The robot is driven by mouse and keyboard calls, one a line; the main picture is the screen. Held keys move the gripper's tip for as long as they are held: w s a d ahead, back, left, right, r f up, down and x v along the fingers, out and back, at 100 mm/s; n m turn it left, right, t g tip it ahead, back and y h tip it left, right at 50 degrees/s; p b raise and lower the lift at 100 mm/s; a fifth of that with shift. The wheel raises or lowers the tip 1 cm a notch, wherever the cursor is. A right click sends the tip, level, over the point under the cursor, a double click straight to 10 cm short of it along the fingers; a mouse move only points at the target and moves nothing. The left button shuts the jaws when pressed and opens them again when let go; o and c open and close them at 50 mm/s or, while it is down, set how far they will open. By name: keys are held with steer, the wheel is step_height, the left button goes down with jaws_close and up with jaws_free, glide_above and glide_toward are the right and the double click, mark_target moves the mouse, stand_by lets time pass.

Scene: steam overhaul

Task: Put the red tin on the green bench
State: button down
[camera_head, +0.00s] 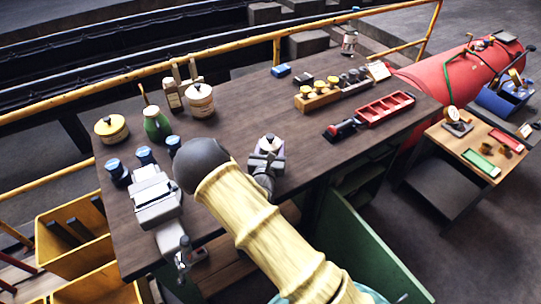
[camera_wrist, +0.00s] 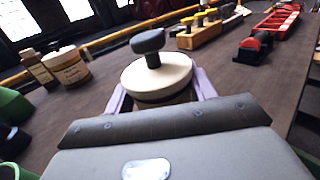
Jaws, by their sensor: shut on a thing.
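My gripper (camera_head: 266,166) is shut on a round tin with a cream lid and a dark knob (camera_head: 270,143). In the wrist view the tin (camera_wrist: 157,74) stands upright between the two lilac fingers of my gripper (camera_wrist: 160,95). Its side is mostly hidden, so I cannot tell whether it is red. It is over the dark wooden bench top (camera_head: 240,105); I cannot tell whether it touches the wood. Green panels (camera_head: 365,250) show below this bench top. A cream tin with a reddish label (camera_head: 200,101) stands at the back left, also in the wrist view (camera_wrist: 68,67).
A yellow-lidded tin (camera_head: 110,129), a green bottle (camera_head: 156,125) and a grey vise-like device (camera_head: 155,200) stand on the left. A wooden block with yellow knobs (camera_head: 318,97) and a red tray (camera_head: 385,108) lie right. Bare wood lies between. A yellow rail (camera_head: 180,61) runs behind.

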steer(key=shift+r, duration=0.1)
steer(key=shift+f+p, duration=0.3)
steer(key=shift+f, duration=1.75)
steer(key=shift+f, duration=0.1)
steer(key=c, duration=0.5)
jaws_free()
steer(key=shift+f, duration=0.1)
steer(key=s+b, duration=0.1)
steer(key=s, duration=0.3)
steer(key=s+a+b, duration=0.1)
steer(key=s, duration=0.3)
steer(key=s+b, duration=0.1)
steer(key=s, duration=0.3)
steer(key=shift+a, duration=0.2)
